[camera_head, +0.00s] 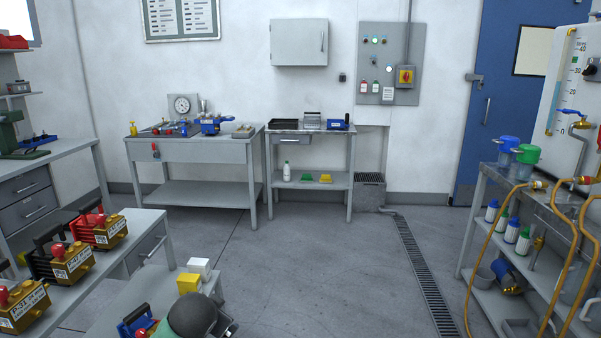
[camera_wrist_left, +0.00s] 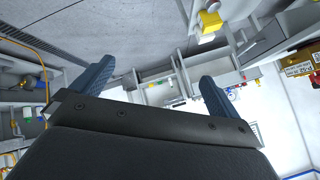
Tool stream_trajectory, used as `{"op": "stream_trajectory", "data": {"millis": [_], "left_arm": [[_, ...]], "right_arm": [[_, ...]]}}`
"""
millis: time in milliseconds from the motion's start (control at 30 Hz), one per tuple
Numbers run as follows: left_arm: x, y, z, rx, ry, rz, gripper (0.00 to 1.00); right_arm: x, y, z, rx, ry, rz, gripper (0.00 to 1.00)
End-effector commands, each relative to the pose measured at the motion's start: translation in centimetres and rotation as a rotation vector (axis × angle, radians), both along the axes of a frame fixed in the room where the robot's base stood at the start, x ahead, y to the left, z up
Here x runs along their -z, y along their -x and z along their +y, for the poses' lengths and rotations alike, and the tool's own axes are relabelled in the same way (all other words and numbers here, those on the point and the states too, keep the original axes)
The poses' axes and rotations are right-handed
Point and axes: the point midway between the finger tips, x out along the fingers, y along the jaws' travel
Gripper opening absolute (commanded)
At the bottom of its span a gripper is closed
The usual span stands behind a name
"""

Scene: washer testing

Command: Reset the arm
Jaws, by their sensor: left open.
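My left gripper (camera_wrist_left: 152,88) shows in the left wrist view with its two blue fingers spread wide apart. Nothing is between the fingers, and no object touches them. That view is tilted, with benches, wall and floor at odd angles beyond the fingers. In the head view, a dark grey rounded part shows at the bottom edge near the low grey bench; I cannot tell if it is part of my arm. No left fingers can be made out in the head view. My right gripper is in neither view.
A bench at left holds several brass valve units (camera_head: 72,262). Yellow (camera_head: 188,283) and white (camera_head: 199,267) blocks sit on the low bench. A rack with hoses (camera_head: 482,235) stands at right. Work tables (camera_head: 190,150) line the back wall. The middle floor (camera_head: 320,260) is clear.

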Motion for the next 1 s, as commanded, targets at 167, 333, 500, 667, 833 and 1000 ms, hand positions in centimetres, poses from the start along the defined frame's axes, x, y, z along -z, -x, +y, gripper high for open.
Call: {"op": "stream_trajectory", "data": {"millis": [167, 333, 500, 667, 833, 1000], "left_arm": [[1.2, 4.9, -1.9, -0.016, 0.082, 0.037, 1.00], [2.6, 9.4, -3.1, -0.042, 0.153, 0.087, 1.00], [4.3, 14.0, -4.0, -0.076, 0.218, 0.154, 1.00], [6.1, 18.4, -4.7, -0.111, 0.276, 0.233, 1.00], [8.4, 23.3, -5.5, -0.153, 0.325, 0.334, 1.00], [10.8, 28.7, -6.5, -0.195, 0.362, 0.445, 1.00]], "right_arm": [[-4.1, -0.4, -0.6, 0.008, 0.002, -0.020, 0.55], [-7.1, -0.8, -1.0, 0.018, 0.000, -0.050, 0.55], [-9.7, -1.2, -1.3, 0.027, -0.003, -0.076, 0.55], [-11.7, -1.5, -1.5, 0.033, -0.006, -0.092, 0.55], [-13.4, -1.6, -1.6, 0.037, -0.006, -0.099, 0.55], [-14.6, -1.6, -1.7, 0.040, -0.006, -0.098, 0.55]]}}
